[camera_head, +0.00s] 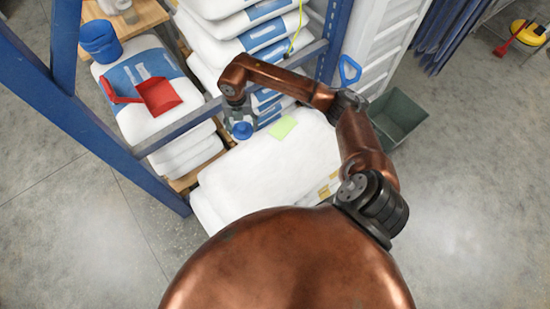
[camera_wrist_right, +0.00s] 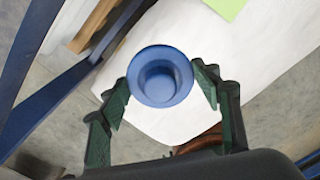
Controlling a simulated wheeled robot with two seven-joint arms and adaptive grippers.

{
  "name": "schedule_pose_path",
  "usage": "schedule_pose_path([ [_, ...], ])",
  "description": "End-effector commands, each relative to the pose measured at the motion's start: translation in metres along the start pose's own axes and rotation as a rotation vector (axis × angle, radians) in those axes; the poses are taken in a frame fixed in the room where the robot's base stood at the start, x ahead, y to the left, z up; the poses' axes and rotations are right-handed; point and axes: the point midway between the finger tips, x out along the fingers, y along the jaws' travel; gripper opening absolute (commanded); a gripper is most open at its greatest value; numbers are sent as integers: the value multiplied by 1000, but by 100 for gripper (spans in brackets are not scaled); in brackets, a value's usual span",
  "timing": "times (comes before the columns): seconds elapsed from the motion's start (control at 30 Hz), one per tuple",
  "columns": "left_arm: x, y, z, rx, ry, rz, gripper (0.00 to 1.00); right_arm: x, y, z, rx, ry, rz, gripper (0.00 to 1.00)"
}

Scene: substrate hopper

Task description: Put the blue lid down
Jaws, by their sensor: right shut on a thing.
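The blue lid (camera_head: 242,130) is a small round piece held at the tips of my right gripper (camera_head: 239,118). It also shows in the right wrist view (camera_wrist_right: 160,76), where its round flange and recessed centre face the camera between the two green fingers. My right gripper is shut on it, above the left part of the white sacks in front of the rack. Whether the lid touches the sack below is hard to tell. My left gripper is not in view.
White sacks (camera_head: 255,183) with a green note (camera_head: 282,127) lie below. A red scoop (camera_head: 158,95) and a blue tub (camera_head: 99,41) rest on the left sack stack. A blue rack beam (camera_head: 85,115) crosses the left. A grey-green bin (camera_head: 400,117) stands right.

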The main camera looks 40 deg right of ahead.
Motion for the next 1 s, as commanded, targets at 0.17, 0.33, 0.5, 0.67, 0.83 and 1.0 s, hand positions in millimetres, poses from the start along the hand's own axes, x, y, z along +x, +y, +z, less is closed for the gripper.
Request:
schedule_pose_path([
  [0.17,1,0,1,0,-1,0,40,12,-21,-10,29,2,-3,45],
  [0.33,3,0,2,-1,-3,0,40,30,-57,-30,28,3,-5,45],
  [0.5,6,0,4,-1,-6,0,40,53,-89,-47,28,4,-5,45],
  [0.67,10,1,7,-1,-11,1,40,79,-107,-56,27,3,-2,45],
  [0.83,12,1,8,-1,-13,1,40,90,-116,-60,26,0,-1,45],
  [1.0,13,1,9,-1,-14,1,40,100,-123,-65,26,2,-2,45],
])
